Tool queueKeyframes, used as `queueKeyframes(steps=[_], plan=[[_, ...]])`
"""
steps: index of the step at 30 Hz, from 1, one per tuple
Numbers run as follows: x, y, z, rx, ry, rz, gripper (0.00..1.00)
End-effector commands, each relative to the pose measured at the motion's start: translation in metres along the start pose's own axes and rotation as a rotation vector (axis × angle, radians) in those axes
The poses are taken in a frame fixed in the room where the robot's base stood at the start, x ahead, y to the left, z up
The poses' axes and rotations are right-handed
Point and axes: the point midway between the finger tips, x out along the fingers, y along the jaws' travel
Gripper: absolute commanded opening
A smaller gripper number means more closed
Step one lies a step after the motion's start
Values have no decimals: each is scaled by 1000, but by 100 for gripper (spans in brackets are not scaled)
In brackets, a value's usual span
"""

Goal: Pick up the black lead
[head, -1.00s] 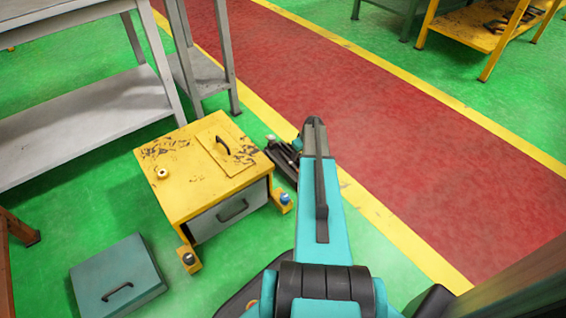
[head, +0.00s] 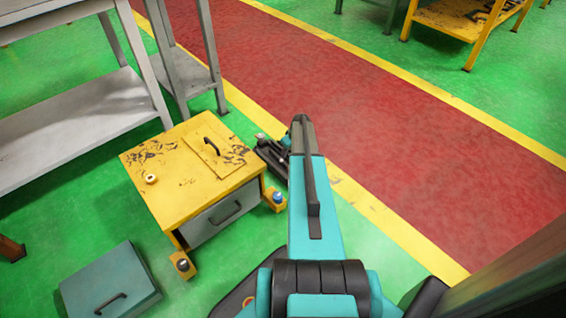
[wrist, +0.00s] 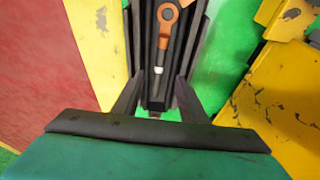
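In the wrist view, a dark slender lead (wrist: 162,58) with a copper-coloured ring end and a white band lies lengthwise on a dark, long holder (wrist: 146,45). I take this to be the black lead, though another dark strip lies alongside it. My gripper (wrist: 157,76) is open, its two dark fingers apart on either side of the holder's near end. I see nothing gripped, and cannot tell how far above the holder the fingers are. In the head view, the dark holder (head: 268,152) is on the floor beside the yellow cabinet, partly hidden by my arm.
The yellow cabinet (head: 180,200) with a grey drawer (head: 215,218) stands left of my arm. A teal box (head: 110,285) is on the floor at lower left. A grey shelf table (head: 75,125) stands behind. A red walkway (head: 400,140) with yellow edges is clear at right.

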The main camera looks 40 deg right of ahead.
Motion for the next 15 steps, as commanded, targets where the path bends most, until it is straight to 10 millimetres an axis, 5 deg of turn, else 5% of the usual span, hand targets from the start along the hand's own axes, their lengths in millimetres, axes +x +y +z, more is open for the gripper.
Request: queueKeyframes(steps=[7, 15], plan=[[40, -1, -1, -2, -1, -2, 39], [56, -2, -1, -2, 0, -1, 39]])
